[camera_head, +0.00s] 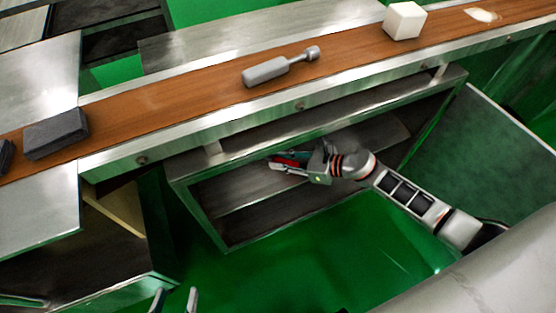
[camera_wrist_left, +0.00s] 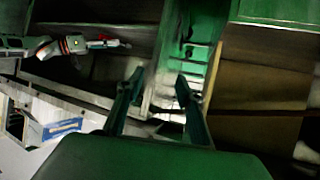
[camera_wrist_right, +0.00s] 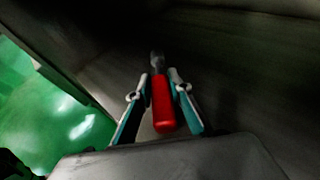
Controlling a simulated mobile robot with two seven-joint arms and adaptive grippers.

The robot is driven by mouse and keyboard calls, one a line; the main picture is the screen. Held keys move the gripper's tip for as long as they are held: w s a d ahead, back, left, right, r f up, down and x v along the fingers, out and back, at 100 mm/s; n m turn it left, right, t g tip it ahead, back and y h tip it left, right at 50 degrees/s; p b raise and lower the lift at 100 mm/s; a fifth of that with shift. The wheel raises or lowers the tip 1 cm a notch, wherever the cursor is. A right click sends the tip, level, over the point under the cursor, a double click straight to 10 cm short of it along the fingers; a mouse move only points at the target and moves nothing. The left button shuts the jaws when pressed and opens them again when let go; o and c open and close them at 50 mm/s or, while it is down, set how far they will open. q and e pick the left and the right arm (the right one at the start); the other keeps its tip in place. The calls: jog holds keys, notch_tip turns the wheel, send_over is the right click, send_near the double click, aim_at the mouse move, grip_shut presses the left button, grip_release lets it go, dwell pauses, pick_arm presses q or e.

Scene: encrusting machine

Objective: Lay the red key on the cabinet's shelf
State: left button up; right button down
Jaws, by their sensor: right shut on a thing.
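The red key (camera_head: 286,162) is inside the open cabinet (camera_head: 215,233) under the conveyor, at the end of my right arm. My right gripper (camera_head: 280,165) is shut on it. In the right wrist view, the key's red handle (camera_wrist_right: 162,110) lies between the two fingers, with its grey metal end pointing away. The cabinet's shelf (camera_head: 240,191) is a dark grey board beneath the key; I cannot tell whether the key touches it. My left gripper (camera_head: 174,300) is open and empty at the bottom of the head view; its parted fingers also show in the left wrist view (camera_wrist_left: 157,88).
The conveyor (camera_head: 200,85) above the cabinet carries a grey tool (camera_head: 280,66), a dark block (camera_head: 56,133) and a white cube (camera_head: 405,20). The cabinet door (camera_head: 480,160) stands open at the right. Green floor (camera_head: 330,255) lies clear in front.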

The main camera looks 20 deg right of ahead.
jog(key=shift+w+f, duration=0.25)
jog(key=shift+f, duration=0.4)
jog(key=shift+f+b, duration=0.2)
jog(key=shift+b, duration=0.1)
jog(key=c, duration=2.2)
grip_release()
jog(key=shift+s+f, duration=0.1)
jog(key=shift+f, duration=0.05)
jog(key=shift+c, duration=0.2)
jog(key=o, duration=0.4)
pick_arm(q)
jog(key=shift+w+d+r+t, duration=0.3)
jog(key=shift+d+r, duration=0.15)
jog(key=shift+r, duration=0.1)
pick_arm(e)
jog(key=shift+r, duration=0.2)
